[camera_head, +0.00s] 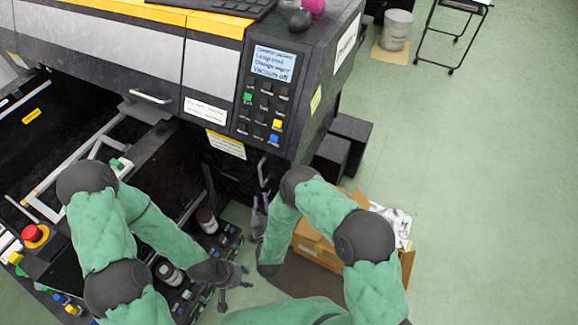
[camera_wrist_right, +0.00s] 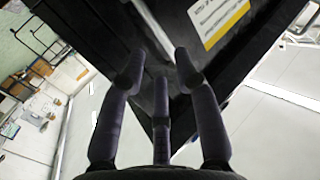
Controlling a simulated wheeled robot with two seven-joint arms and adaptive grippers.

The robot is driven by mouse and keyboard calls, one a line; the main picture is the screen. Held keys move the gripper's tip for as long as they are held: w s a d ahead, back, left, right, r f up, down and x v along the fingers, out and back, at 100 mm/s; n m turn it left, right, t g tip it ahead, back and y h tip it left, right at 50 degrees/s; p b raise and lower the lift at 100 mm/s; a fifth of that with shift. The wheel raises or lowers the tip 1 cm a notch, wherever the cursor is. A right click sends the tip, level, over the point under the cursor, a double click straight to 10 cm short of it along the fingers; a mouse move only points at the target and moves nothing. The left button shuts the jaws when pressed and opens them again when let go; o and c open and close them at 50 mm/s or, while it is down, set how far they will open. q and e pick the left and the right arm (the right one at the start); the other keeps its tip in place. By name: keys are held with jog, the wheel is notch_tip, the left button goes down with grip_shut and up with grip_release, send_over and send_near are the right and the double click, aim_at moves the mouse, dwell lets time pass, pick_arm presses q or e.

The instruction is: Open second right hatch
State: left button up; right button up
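The large dark printer (camera_head: 200,60) fills the upper left of the head view. Below its control panel is a dark hatch panel (camera_wrist_right: 255,45), with a yellow and white label (camera_wrist_right: 218,18) above it. A thin grey handle (camera_head: 262,172) stands upright near the printer's right corner, and a light metal bar shows ahead of the fingers in the wrist view. My right gripper (camera_wrist_right: 160,75) is open, its fingers pointing at the printer corner; it also shows just below the handle (camera_head: 257,215). Contact cannot be told. My left gripper (camera_head: 235,282) looks open and empty, low beside the ink bottles.
Ink bottles (camera_head: 207,220) stand on a low dark rack at the printer's front. A cardboard box (camera_head: 318,245) lies right of my right gripper. Dark steps (camera_head: 345,140) stand behind it. A red emergency button (camera_head: 35,235) is at left. Green floor is free at right.

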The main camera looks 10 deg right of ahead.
pick_arm(q)
jog(key=shift+b+x, duration=0.85)
jog(key=shift+x, duration=0.1)
pick_arm(e)
send_over(263, 185)
jog(key=shift+w+r+t, duration=0.3)
jog(key=shift+r+t, duration=0.1)
jog(key=shift+r, duration=0.05)
pick_arm(q)
jog(key=shift+w+d, duration=0.1)
jog(key=shift+w, duration=0.05)
pick_arm(e)
grip_shut()
